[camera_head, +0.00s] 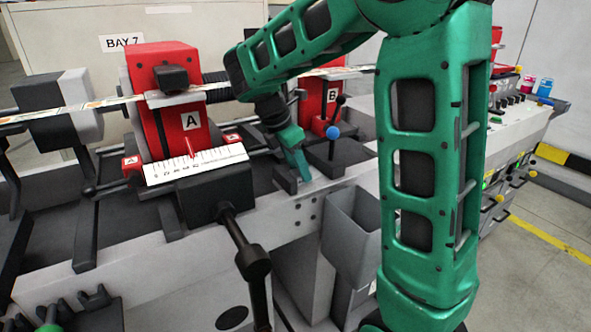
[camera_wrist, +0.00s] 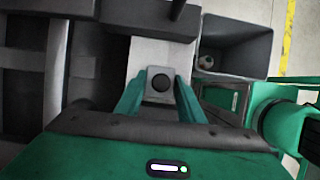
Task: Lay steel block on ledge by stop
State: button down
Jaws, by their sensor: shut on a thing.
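My gripper (camera_wrist: 160,88) points down, and its two green fingers are closed on the sides of a grey steel block (camera_wrist: 160,73). The block has a dark round spot on its face. In the wrist view a pale flat strip (camera_wrist: 160,50) lies beyond the block, with a dark crosspiece (camera_wrist: 165,22) at its far end. I cannot tell whether the block touches the surface below. I cannot tell surely which part is the ledge or the stop.
A grey open bin (camera_head: 351,234) hangs on the machine front, right of my gripper; it also shows in the wrist view (camera_wrist: 240,45) with a small round thing inside. A blue-knobbed lever (camera_head: 332,133) stands close right. Red unit A (camera_head: 168,95) and a white scale (camera_head: 197,165) are left.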

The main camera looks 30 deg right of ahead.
jog(key=c, duration=1.2)
grip_release()
jog(key=shift+f, duration=0.1)
jog(key=v, duration=1.2)
jog(key=s+d+f+m+y, duration=0.1)
jog(key=s+d+f+m, duration=0.2)
jog(key=s+d+m, duration=0.3)
jog(key=s+d+f+m, duration=0.2)
jog(key=s+d+m, duration=0.3)
jog(key=s+m, duration=0.3)
jog(key=s+a+f+m+y, duration=0.1)
jog(key=s+f+m, duration=0.2)
jog(key=s, duration=0.2)
jog(key=s+a+f+m+y, duration=0.1)
jog(key=s+f+m, duration=0.2)
jog(key=s+m, duration=0.1)
jog(key=s+a+f+m+y, duration=0.1)
jog(key=s+f+m, duration=0.2)
jog(key=s, duration=0.3)
jog(key=shift+a+f+y, duration=0.1)
jog(key=shift+a+y, duration=0.2)
jog(key=shift+a, duration=0.05)
